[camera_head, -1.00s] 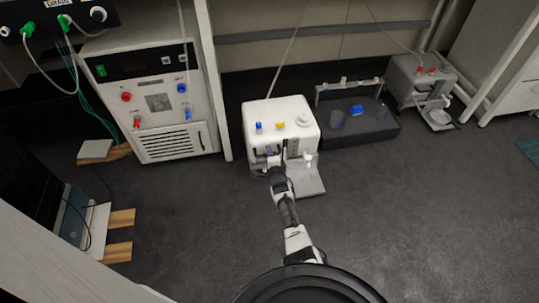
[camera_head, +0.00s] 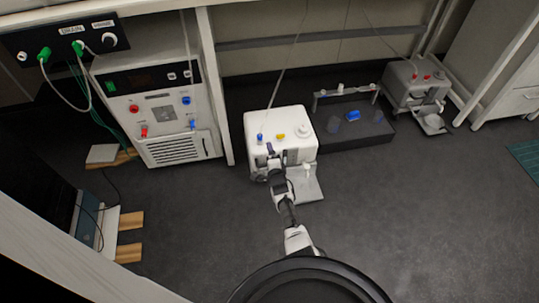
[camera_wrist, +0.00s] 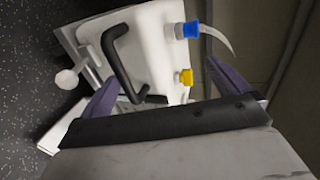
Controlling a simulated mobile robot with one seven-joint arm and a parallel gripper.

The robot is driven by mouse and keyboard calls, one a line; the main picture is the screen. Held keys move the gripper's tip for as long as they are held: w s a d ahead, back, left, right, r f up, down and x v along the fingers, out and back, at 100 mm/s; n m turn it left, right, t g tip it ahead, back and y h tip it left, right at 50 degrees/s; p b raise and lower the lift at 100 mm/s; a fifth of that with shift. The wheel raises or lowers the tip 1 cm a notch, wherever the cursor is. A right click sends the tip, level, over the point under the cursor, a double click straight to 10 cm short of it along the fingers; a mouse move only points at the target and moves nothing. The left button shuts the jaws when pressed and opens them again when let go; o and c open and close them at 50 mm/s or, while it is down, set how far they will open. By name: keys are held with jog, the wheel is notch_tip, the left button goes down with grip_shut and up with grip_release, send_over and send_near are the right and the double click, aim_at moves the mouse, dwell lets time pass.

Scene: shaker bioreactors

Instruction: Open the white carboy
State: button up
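The white carboy (camera_head: 282,128) stands on the dark floor, with a blue fitting (camera_head: 260,138), a yellow cap (camera_head: 281,136) and a white round cap (camera_head: 303,131) on top. My gripper (camera_head: 270,150) is at its front upper edge. In the wrist view, the carboy (camera_wrist: 158,35) shows its black handle (camera_wrist: 125,75), blue fitting (camera_wrist: 187,30) with a pale tube and yellow cap (camera_wrist: 185,77). My gripper's purple fingers (camera_wrist: 162,75) are spread wide, with nothing held.
A white plate (camera_head: 307,190) and a small white knob (camera_head: 307,168) are at the carboy's front. A dark platform (camera_head: 365,130) with blue items stands to its right, then another device (camera_head: 415,85). A panelled cabinet unit (camera_head: 160,120) is at left.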

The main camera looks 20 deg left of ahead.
jog(key=shift+t+y, duration=0.4)
jog(key=shift+t, duration=0.2)
jog(key=r+p, duration=0.1)
jog(key=r, duration=0.3)
jog(key=w+r+p, duration=0.1)
jog(key=r, duration=0.3)
jog(key=w+r+p, duration=0.1)
jog(key=r, duration=0.3)
jog(key=shift+a+r, duration=0.35)
jog(key=shift+a, duration=0.05)
jog(key=c, duration=1.1)
notch_tip(320, 180, up, 2)
jog(key=p, duration=0.3)
jog(key=shift+a, duration=0.15)
jog(key=shift+c, duration=0.2)
